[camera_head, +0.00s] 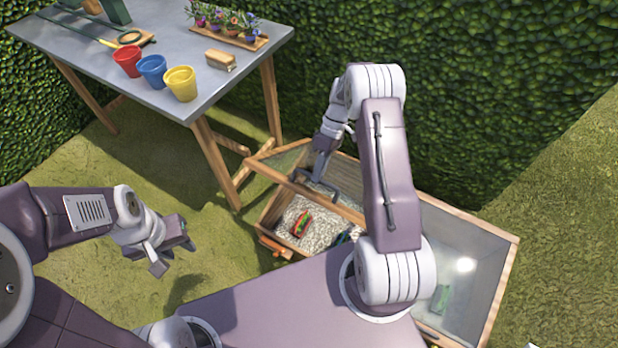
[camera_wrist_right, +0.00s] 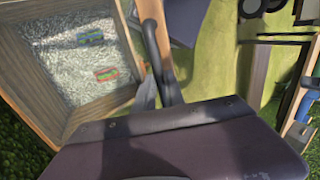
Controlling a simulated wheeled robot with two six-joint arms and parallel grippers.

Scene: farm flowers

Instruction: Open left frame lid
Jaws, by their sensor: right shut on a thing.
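The left frame lid (camera_head: 282,176) is a wood-edged glass pane on the wooden cold frame (camera_head: 265,213). It stands raised and tilted, and the gravel compartment shows below its front bar. My right gripper (camera_head: 321,176) is over this lid, shut on its dark handle (camera_head: 331,190). In the right wrist view the gripper (camera_wrist_right: 162,92) is at the dark curved handle (camera_wrist_right: 153,50), beside the lid's wooden bar (camera_wrist_right: 129,38). My left gripper (camera_head: 174,254) is open and empty over the grass, left of the frame.
The right glass lid (camera_head: 470,262) lies closed, with a green thing beneath. Two small colourful packets, one (camera_head: 301,223) red and green, lie on the gravel (camera_head: 318,232). A grey table (camera_head: 130,55) with pots and flowers stands behind left. A hedge (camera_head: 490,80) borders the back.

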